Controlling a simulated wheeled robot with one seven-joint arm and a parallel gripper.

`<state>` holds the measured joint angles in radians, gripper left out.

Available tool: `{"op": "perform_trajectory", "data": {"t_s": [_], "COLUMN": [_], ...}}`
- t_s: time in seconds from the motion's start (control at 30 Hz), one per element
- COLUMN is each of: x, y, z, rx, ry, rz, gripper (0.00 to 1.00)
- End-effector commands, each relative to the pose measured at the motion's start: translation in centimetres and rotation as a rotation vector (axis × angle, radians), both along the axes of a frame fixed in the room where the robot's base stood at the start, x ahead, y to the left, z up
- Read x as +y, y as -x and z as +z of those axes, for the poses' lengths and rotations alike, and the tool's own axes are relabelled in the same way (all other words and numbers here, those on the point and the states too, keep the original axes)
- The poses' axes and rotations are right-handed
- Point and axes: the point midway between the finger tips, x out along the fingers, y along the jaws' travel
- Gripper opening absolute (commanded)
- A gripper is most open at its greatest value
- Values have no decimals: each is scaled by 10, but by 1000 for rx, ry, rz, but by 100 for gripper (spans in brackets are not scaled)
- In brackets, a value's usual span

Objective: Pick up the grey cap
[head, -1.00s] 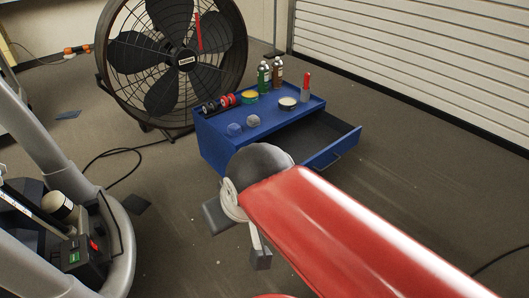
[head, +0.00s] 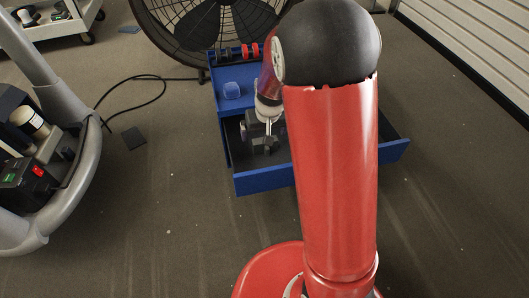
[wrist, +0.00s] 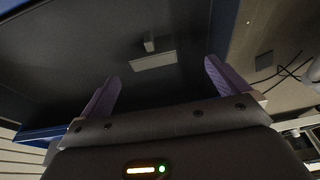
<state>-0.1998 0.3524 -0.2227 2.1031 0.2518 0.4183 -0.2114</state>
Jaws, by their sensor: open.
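The grey cap cannot be made out now; in the head view my arm covers much of the chest top. My gripper (head: 264,143) is over the pulled-out drawer (head: 262,181), pointing down. In the wrist view my gripper (wrist: 161,69) is open, its two purplish fingers apart with nothing between them. Beyond them is the dark drawer floor, with a small pale grey shape (wrist: 152,61) that I cannot identify.
Red rolls (head: 250,50) stand at the back of the chest top. A large fan (head: 190,28) is behind the chest. A grey-framed machine (head: 72,110) stands at left, with a black cable (head: 135,80) on the floor. The floor in front is clear.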

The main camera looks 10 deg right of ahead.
Motion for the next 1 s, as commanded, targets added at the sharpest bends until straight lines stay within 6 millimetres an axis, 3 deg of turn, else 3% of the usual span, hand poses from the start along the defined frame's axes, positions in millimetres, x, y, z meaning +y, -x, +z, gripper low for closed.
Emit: {"op": "perform_trajectory", "data": {"t_s": [0.03, 0.1, 0.7, 1.0], "x": [0, -1, -10, -10], "y": [-5, -10, -36, -39], "z": [-19, -31, -104, -112], "rx": [10, 13, 17, 15], "ry": [10, 19, 27, 27], "rz": [2, 0, 0, 0], "gripper": [100, 100, 100, 100]}}
